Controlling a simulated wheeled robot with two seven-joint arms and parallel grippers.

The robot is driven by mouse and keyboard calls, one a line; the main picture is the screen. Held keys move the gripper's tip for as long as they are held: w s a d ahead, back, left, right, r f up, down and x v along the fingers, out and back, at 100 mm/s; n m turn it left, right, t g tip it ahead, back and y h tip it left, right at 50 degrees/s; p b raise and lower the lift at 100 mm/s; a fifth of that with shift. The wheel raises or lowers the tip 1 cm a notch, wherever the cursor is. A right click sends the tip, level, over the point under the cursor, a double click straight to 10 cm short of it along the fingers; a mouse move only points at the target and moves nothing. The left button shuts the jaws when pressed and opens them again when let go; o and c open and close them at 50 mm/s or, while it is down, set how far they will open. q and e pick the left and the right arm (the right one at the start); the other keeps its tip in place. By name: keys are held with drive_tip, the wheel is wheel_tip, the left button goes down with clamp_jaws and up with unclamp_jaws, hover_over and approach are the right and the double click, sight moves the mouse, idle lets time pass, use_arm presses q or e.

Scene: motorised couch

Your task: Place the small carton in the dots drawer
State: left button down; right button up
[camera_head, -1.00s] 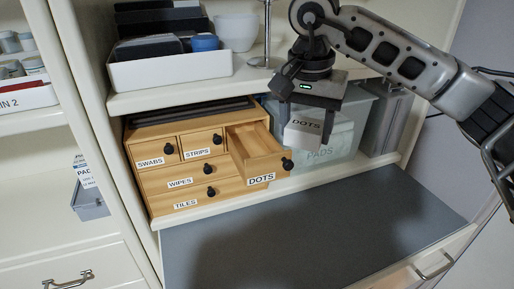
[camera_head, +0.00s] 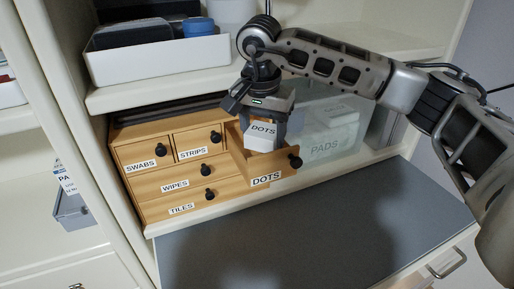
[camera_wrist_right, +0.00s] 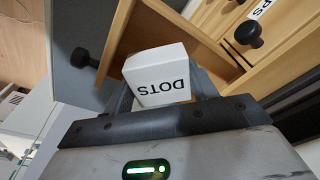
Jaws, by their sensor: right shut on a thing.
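The small white carton (camera_head: 262,136) is marked DOTS. My right gripper (camera_head: 264,118) is shut on it from above. In the head view the carton is over the pulled-out dots drawer (camera_head: 266,178) of the wooden drawer unit, with its lower part near the drawer's rim. The right wrist view shows the carton (camera_wrist_right: 158,78) between the fingers, with the open drawer (camera_wrist_right: 142,38) behind it. I cannot tell whether the carton touches the drawer. My left gripper is not in view.
The wooden unit's swabs, strips, wipes and tiles drawers (camera_head: 180,182) are shut. A clear PADS bin (camera_head: 328,150) stands right of it. A shelf with a white tray (camera_head: 160,62) is above. The grey worktop (camera_head: 300,235) in front is clear.

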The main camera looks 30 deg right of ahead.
sight(261, 148)
drive_tip(key=f, duration=0.1)
drive_tip(key=f+b, duration=0.1)
drive_tip(key=f, duration=0.2)
drive_tip(key=shift+w+a+f, duration=0.2)
drive_tip(key=shift+w+f, duration=0.15)
drive_tip(key=shift+w, duration=0.05)
drive_tip(key=shift+c, duration=0.6)
drive_tip(key=shift+s, duration=0.1)
drive_tip(key=shift+s+r, duration=0.15)
drive_tip(key=shift+r, duration=0.1)
drive_tip(key=shift+f, duration=0.15)
drive_tip(key=o, duration=1.1)
